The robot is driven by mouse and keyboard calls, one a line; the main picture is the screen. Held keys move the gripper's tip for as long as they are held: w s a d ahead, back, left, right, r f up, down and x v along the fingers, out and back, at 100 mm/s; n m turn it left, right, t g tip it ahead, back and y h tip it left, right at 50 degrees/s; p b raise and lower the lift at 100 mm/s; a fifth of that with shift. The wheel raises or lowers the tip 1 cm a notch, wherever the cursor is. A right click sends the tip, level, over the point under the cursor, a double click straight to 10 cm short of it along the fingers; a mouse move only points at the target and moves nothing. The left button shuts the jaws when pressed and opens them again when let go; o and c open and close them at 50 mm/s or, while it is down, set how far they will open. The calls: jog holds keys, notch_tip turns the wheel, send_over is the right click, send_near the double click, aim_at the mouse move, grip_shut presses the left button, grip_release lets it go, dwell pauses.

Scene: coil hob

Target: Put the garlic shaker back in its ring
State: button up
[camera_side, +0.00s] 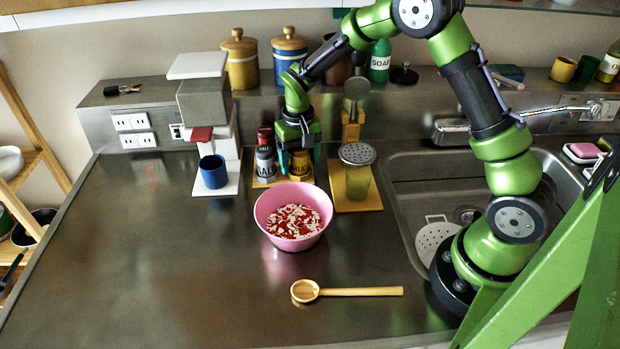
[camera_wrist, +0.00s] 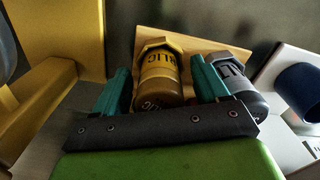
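The garlic shaker (camera_wrist: 158,80), yellow with a dark label reading "RLIC", lies between my gripper's two teal fingers in the wrist view. In the side view the yellow shaker (camera_side: 299,166) shows between the fingers above a small wooden board (camera_side: 263,184). My gripper (camera_side: 299,162) points down and is open around it; narrow gaps show at its sides in the wrist view (camera_wrist: 163,82).
A pink bowl (camera_side: 270,226) of red and white pieces stands in front. Left is a blue cup (camera_side: 214,172). A wooden spoon (camera_side: 345,292) lies at the front. The counter's left is clear.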

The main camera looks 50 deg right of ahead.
jog(key=c, duration=1.2)
jog(key=shift+r, duration=0.6)
jog(key=r, duration=0.6)
jog(key=shift+s+a, duration=0.2)
jog(key=shift+a, duration=0.1)
jog(key=s+a, duration=1.2)
jog(key=w+d+r+n, duration=0.45)
jog(key=d+r, duration=0.35)
jog(key=d, duration=0.3)
jog(key=w+f+m, duration=0.2)
jog(key=w+f, duration=0.1)
jog(key=w+d+f+m, duration=0.1)
jog(key=w+f+m, duration=0.1)
jog(key=w, duration=0.1)
jog(key=shift+w+d+f+m, duration=0.15)
jog(key=shift+w+f+m, duration=0.2)
jog(key=shift+f, duration=0.05)
jog(key=shift+w+f+m, duration=0.3)
jog(key=shift+w+m, duration=0.3)
